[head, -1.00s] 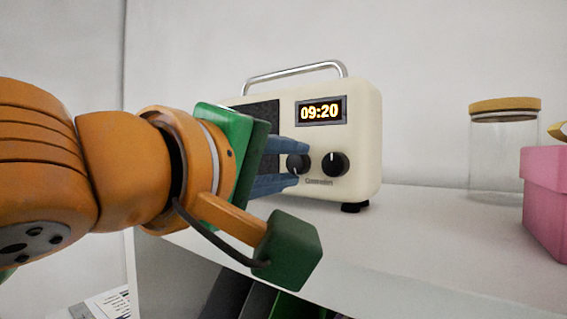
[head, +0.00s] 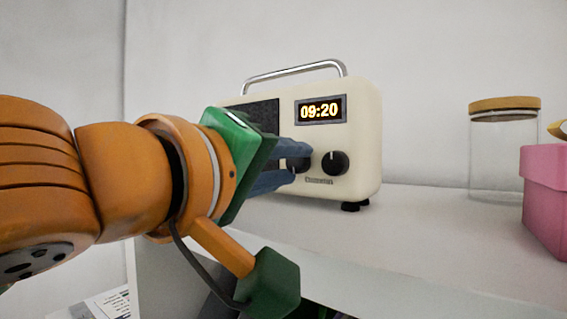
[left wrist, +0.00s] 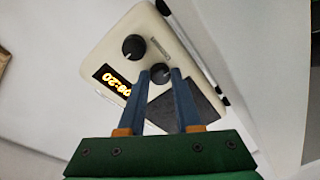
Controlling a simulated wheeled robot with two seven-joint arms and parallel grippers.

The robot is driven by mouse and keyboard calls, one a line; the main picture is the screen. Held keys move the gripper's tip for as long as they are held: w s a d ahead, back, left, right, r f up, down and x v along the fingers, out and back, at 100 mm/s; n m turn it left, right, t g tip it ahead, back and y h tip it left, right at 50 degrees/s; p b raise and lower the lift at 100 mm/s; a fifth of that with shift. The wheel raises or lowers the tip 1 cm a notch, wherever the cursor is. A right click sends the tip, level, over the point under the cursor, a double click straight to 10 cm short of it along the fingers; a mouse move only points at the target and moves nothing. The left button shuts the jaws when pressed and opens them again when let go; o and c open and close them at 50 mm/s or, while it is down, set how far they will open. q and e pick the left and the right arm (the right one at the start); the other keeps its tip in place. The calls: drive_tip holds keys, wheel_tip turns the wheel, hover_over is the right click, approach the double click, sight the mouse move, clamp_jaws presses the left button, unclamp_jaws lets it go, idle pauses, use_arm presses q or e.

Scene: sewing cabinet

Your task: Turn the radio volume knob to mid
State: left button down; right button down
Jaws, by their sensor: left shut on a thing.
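The cream radio (head: 366,130) stands on a white shelf, with a lit display (head: 320,110) reading 09:20. Its front has two dark knobs: the right knob (head: 335,162) is uncovered, with a white mark near the top. The left knob (head: 302,164) is partly hidden by my fingers. My left gripper (head: 300,163) is shut on this left knob; the left wrist view shows the knob (left wrist: 160,74) between the two blue fingertips (left wrist: 160,73). I cannot read which knob is for volume. My right gripper is not in view.
A glass jar (head: 497,155) with a wooden lid and a pink box (head: 545,205) stand to the right on the shelf. The shelf top (head: 430,225) between radio and box is clear. A metal handle (head: 295,70) arches over the radio.

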use_arm(q)
drive_tip(key=c, duration=0.6)
unclamp_jaws()
drive_tip(key=shift+s+a+f, duration=0.1)
drive_tip(key=shift+s, duration=0.05)
drive_tip(key=b+v, duration=0.3)
drive_tip(key=v, duration=0.3)
drive_tip(key=shift+s+a, duration=0.2)
drive_tip(key=shift+s, duration=0.2)
drive_tip(key=shift+w, duration=0.15)
